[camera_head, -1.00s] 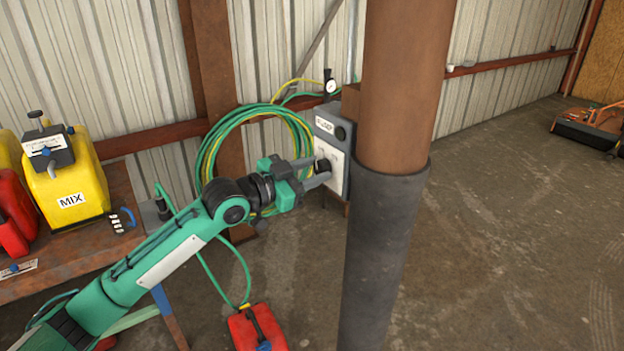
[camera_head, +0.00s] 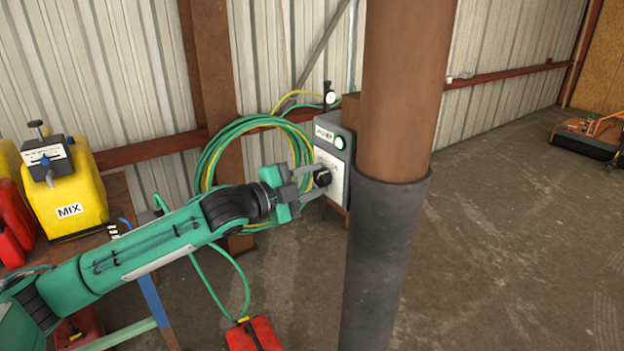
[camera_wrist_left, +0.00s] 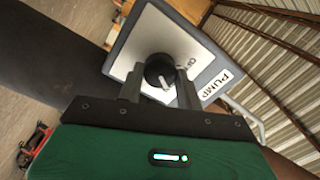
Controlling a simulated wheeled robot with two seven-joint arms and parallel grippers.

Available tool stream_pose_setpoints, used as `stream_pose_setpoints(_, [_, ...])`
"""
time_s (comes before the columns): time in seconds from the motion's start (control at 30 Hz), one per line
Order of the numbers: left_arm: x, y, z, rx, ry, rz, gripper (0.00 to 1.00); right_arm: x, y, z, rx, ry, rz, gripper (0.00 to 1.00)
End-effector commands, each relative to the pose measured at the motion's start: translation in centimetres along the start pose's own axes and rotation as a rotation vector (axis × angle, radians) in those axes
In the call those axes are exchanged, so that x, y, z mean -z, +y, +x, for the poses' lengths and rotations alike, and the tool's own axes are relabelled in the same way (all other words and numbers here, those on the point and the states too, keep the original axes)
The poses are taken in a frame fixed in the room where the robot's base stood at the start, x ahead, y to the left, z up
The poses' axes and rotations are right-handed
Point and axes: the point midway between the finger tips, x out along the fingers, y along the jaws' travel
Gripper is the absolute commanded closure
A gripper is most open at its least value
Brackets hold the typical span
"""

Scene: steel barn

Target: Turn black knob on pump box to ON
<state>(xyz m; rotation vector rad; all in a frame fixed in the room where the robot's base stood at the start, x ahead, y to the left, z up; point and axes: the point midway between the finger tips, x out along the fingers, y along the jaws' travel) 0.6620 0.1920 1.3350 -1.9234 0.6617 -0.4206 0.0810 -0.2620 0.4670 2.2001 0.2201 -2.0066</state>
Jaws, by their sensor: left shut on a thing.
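The grey pump box (camera_head: 345,143) is mounted beside the brown post, with a white face plate and a lit green light (camera_head: 340,142) near its top. The black knob (camera_head: 322,177) sits low on the face, and in the left wrist view the knob (camera_wrist_left: 160,70) shows a white pointer mark. The box's PUMP label (camera_wrist_left: 216,84) shows there too. My left gripper (camera_head: 316,179) is shut on the knob, one finger on each side; its fingers also show in the left wrist view (camera_wrist_left: 158,88). Lettering beside the knob is partly hidden. My right gripper is not in view.
A thick brown post (camera_head: 408,90) with a black sleeve (camera_head: 380,260) stands just right of the box. A green and yellow hose coil (camera_head: 215,150) hangs behind my left arm. A yellow MIX can (camera_head: 68,200) stands on the left bench.

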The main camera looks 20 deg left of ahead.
Motion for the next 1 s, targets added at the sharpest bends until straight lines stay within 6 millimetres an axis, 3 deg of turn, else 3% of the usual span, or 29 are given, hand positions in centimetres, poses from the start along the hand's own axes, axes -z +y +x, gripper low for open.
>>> stream_pose_setpoints(0.73, [0.01,0.07,0.01,0.0,0.0,0.084,0.87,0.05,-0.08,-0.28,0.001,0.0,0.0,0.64])
stream_pose_setpoints(0.77, [0.01,0.08,0.01,0.0,0.0,0.084,0.58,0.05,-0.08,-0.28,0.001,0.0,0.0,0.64])
stream_pose_setpoints(0.83, [0.01,0.07,0.01,0.0,0.0,0.084,0.45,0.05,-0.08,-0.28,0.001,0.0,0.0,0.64])
stream_pose_setpoints(1.0, [0.01,0.06,0.01,0.0,0.0,0.083,0.43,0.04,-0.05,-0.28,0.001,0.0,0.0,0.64])
